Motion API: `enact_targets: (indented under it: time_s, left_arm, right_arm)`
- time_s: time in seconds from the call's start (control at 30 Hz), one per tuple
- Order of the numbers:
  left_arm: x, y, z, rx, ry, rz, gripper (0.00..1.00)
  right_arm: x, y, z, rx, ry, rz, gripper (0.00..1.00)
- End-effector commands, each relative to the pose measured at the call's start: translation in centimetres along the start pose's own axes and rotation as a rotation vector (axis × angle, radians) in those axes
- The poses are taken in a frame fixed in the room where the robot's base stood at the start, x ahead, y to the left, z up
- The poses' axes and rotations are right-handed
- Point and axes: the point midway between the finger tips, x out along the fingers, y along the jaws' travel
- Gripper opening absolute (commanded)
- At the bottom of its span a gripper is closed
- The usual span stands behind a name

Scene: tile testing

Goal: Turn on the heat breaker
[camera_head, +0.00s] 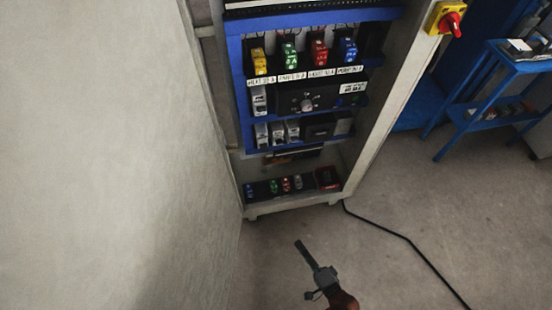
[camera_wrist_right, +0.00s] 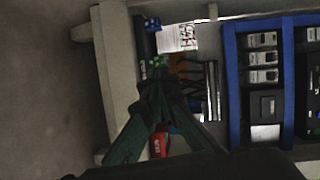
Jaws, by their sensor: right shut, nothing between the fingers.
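The open cabinet holds a blue panel (camera_head: 236,90) with a top row of yellow (camera_head: 259,61), green (camera_head: 289,56), red (camera_head: 320,53) and blue (camera_head: 349,49) breakers. White labels sit under them; the one under the yellow breaker (camera_head: 261,81) seems to read HEAT, though the print is small. I cannot tell the lever positions. My right gripper (camera_head: 301,246) is shut and empty, low in front of the cabinet, well apart from the breakers. In the right wrist view the gripper (camera_wrist_right: 157,88) points toward the cabinet's lower part. My left gripper is not in view.
A black box with a knob (camera_head: 306,104) and white breakers (camera_head: 277,133) sit below the top row. Several small coloured parts (camera_head: 286,185) lie on the cabinet floor. A red-and-yellow switch (camera_head: 449,20) is on the right post. A blue cart (camera_head: 480,110) stands right; a black cable (camera_head: 410,243) crosses the floor.

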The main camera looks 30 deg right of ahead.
Motion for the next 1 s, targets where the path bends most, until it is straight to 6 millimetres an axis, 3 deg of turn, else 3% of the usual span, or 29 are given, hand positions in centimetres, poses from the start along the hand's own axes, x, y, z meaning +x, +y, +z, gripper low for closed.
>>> enact_targets:
  time_s: [0.03,0.1,0.2,0.3,0.4,0.6,1.0]
  left_arm:
    - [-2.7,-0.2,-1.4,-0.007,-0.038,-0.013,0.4]
    - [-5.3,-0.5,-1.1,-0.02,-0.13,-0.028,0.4]
    - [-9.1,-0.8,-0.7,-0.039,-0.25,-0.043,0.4]
    - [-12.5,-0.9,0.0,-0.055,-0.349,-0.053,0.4]
    - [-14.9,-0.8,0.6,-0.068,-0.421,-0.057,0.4]
    - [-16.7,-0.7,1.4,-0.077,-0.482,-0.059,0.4]
    - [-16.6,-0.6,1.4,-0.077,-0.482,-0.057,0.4]
  right_arm:
    - [3.6,-4.9,-0.6,0.207,0.045,-0.086,0.0]
    - [7.3,-8.8,-1.4,0.515,0.092,-0.174,0.0]
    - [11.7,-13.7,-2.1,0.917,0.127,-0.286,0.0]
    - [14.9,-17.4,-2.3,1.239,0.138,-0.369,0.0]
    - [16.9,-19.7,-2.2,1.465,0.14,-0.423,0.0]
    - [18.4,-20.9,-2.0,1.641,0.142,-0.458,0.0]
    - [18.9,-20.9,-2.2,1.643,0.141,-0.458,0.0]
